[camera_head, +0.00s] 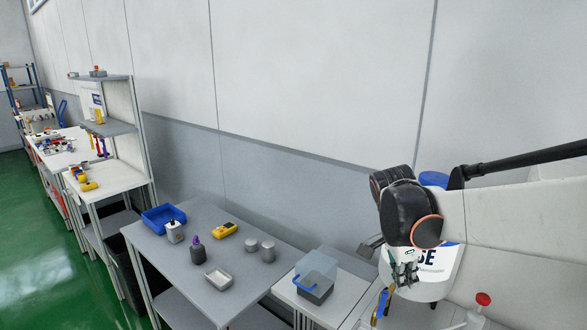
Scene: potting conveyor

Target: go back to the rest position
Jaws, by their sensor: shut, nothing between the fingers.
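My gripper (404,274) hangs at the lower right of the head view, at the end of my dark wrist. It looks small and its fingers are close together, with nothing seen between them. It is in front of a white drum (432,284) with dark lettering, which my arm partly hides. I cannot tell whether the gripper touches the drum.
A grey table (239,237) holds a blue bin (163,217), bottles, a yellow meter (224,230), two cylinders and a white tray (218,279). A clear box (316,270) stands right of it. Green floor (42,275) is free at the left.

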